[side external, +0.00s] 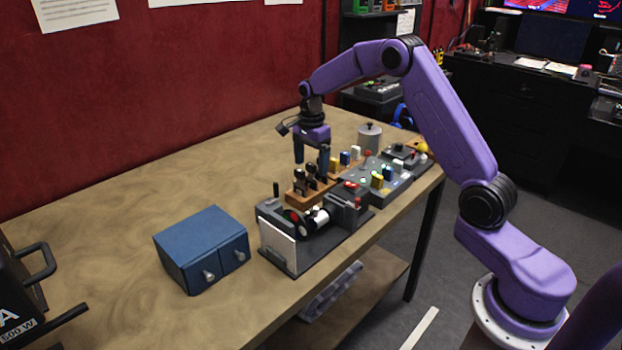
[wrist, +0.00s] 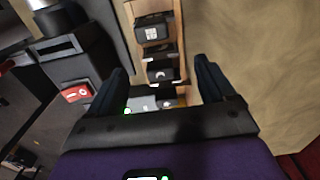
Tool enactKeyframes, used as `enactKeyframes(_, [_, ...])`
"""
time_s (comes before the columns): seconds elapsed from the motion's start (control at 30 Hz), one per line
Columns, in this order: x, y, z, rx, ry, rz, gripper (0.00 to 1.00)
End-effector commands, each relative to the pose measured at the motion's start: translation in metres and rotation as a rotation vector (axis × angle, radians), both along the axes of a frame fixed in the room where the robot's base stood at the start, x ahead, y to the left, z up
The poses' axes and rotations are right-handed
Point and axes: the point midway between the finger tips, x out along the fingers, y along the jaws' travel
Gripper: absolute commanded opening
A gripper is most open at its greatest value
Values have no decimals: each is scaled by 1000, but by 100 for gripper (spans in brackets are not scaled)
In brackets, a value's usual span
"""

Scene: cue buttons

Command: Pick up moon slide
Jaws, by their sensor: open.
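A wooden rack (side external: 297,197) holds a short row of black slides (side external: 311,169) standing upright; the rack (wrist: 182,45) also shows in the wrist view. There, one slide (wrist: 152,31) bears a white grid-like mark. A second slide (wrist: 162,71) has a small pale mark that may be the moon, but it is too small to be sure. A third slide is partly hidden behind my gripper's crossbar. My gripper (side external: 312,158) is open and points down over the rack. In the wrist view its fingers (wrist: 160,68) stand either side of the row, with nothing gripped.
A grey projector-like device (side external: 312,222) with a white screen (side external: 278,247) stands right beside the rack. A blue drawer box (side external: 203,249) is to the left. A button panel (side external: 375,178) and a lidded grey pot (side external: 370,134) lie behind.

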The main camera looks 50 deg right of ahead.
Motion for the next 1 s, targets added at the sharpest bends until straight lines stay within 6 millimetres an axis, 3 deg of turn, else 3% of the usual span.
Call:
enactKeyframes(0.3, [0,0,-40,0,2,-1,83])
enactKeyframes(0.6, [1,0,-44,0,0,0,83])
enactKeyframes(0.8, [0,0,-44,0,0,0,22])
enactKeyframes(1.0, [1,0,-44,0,0,0,22])
